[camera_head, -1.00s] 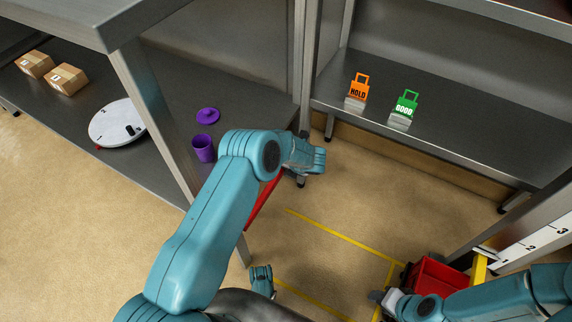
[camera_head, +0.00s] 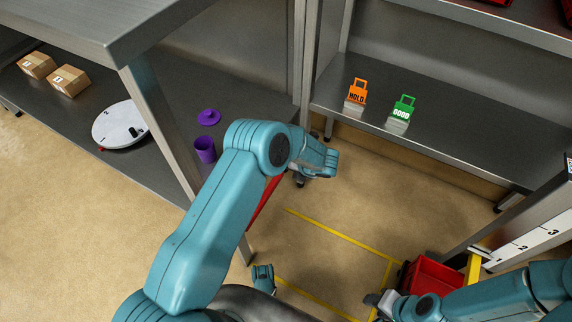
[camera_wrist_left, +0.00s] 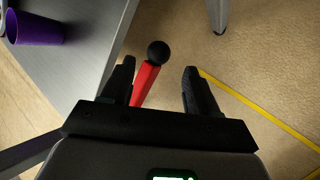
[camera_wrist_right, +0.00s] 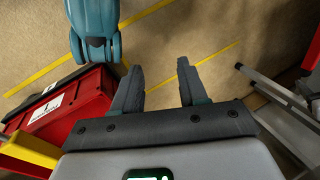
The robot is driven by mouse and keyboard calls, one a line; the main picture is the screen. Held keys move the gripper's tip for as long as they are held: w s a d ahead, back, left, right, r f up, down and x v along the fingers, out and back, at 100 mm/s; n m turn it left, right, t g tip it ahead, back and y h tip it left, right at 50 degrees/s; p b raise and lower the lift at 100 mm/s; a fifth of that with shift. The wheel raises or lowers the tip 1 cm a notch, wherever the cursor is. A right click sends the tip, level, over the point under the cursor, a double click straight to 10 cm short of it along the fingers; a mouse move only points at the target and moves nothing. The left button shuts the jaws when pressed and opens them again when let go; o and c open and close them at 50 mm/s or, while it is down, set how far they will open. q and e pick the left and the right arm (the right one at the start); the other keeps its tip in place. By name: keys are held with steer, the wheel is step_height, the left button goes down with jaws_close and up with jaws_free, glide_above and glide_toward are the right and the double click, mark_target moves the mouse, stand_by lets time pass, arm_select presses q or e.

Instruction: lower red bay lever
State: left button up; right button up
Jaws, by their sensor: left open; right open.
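The red bay lever (camera_head: 264,204) shows in the head view as a red bar beside the left shelf's front post, partly hidden by my left arm. In the left wrist view the lever (camera_wrist_left: 145,82) is a red bar with a black ball knob. My left gripper (camera_wrist_left: 158,66) is open, and the lever appears between its two fingers, nearer the left one. I cannot tell whether they touch. In the head view the left fingers are mostly hidden behind the wrist. My right gripper (camera_wrist_right: 159,66) is open and empty, low at the right of the head view (camera_head: 374,300).
A red bin (camera_head: 432,276) stands close to my right gripper, by a yellow post (camera_head: 474,268). The left shelf holds a purple cup (camera_head: 205,150), a purple lid (camera_head: 209,117) and a white disc (camera_head: 120,124). Orange and green tags stand on the back shelf (camera_head: 450,140).

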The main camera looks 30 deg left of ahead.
arm_select(q)
steer(key=p+v, duration=0.2)
steer(key=v, duration=0.7)
steer(key=shift+p, duration=0.3)
steer(key=shift+s, duration=0.1)
